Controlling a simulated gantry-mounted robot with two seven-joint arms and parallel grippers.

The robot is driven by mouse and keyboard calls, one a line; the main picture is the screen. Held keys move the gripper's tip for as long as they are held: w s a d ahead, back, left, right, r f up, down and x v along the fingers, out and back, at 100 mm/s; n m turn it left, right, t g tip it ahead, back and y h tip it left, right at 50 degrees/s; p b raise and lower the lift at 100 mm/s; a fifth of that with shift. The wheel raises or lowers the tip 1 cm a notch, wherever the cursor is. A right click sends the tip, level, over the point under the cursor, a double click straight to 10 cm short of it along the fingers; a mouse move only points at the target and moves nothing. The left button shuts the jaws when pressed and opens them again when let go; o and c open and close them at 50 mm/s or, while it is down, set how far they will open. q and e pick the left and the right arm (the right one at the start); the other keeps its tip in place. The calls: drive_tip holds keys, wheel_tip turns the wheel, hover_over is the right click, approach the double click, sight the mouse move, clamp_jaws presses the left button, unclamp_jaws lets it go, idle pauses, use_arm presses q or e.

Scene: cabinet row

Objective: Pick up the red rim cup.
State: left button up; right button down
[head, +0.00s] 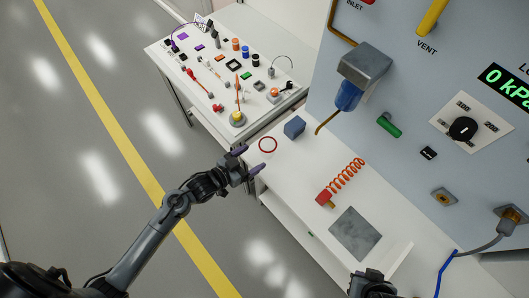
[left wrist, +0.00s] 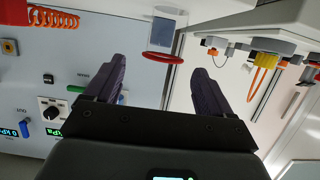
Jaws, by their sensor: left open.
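A blue block (head: 294,127) stands close to the cup's right. A red part with an orange coil (head: 345,178) and a grey plate (head: 355,234) lie farther along the bench. The panel (head: 402,100) rises behind, with a blue-bowled filter (head: 350,92). A cluttered table (head: 178,60) stands beyond.

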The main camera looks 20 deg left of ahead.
sight(263, 150)
use_arm(q)
drive_tip(key=shift+w+d+f, duration=0.1)
drive_tip(key=shift+w+f, duration=0.2)
drive_tip(key=shift+w, duration=0.05)
drive_tip(key=b+x, duration=0.1)
drive_tip(key=x, duration=0.4)
drive_tip(key=shift+r, duration=0.1)
drive_tip(key=shift+w, duration=0.3)
drive_tip(key=shift+a+b+x, duration=0.2)
drive_tip(key=shift+b+x, duration=0.55)
drive_tip(key=shift+x, duration=1.6)
drive_tip(key=c, duration=1.1)
drive_tip(key=shift+o, duration=0.2)
